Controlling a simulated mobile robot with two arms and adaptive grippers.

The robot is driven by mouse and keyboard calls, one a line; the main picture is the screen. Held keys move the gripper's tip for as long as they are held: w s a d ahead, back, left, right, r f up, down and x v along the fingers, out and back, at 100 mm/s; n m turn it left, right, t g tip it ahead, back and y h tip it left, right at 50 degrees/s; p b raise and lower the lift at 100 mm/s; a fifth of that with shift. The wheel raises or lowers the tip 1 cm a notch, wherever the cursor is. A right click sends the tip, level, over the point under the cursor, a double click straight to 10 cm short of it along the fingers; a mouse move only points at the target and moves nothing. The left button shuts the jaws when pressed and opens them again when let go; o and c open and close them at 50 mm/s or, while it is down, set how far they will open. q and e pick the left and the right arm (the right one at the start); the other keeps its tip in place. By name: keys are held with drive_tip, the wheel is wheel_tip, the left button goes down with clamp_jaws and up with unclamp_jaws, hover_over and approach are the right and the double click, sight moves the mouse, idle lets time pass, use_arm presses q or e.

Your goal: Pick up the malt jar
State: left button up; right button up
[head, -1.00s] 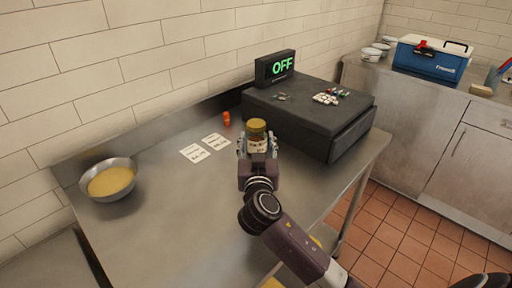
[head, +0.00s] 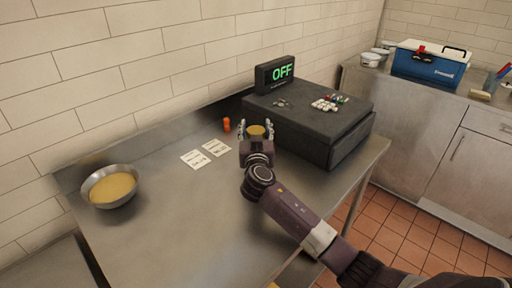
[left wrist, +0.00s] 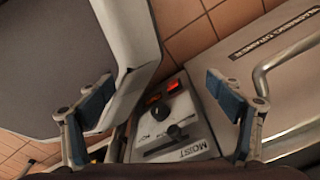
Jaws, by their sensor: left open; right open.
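The malt jar stands on the steel table by the dark box, in the head view. Only its yellowish lid (head: 257,131) shows; its body and label are hidden behind my right gripper (head: 256,129). That gripper's fingers are open, one on each side of the jar. I cannot tell whether they touch it. My left gripper (left wrist: 158,102) is open and empty in the left wrist view, and it is not in the head view.
A MOIST control panel (left wrist: 175,125) lies beyond my left fingers.

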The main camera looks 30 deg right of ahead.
drive_tip(key=shift+w+d, duration=0.25)
drive_tip(key=shift+w, duration=0.25)
drive_tip(key=shift+s, duration=0.1)
clamp_jaws()
drive_tip(key=shift+a, duration=0.1)
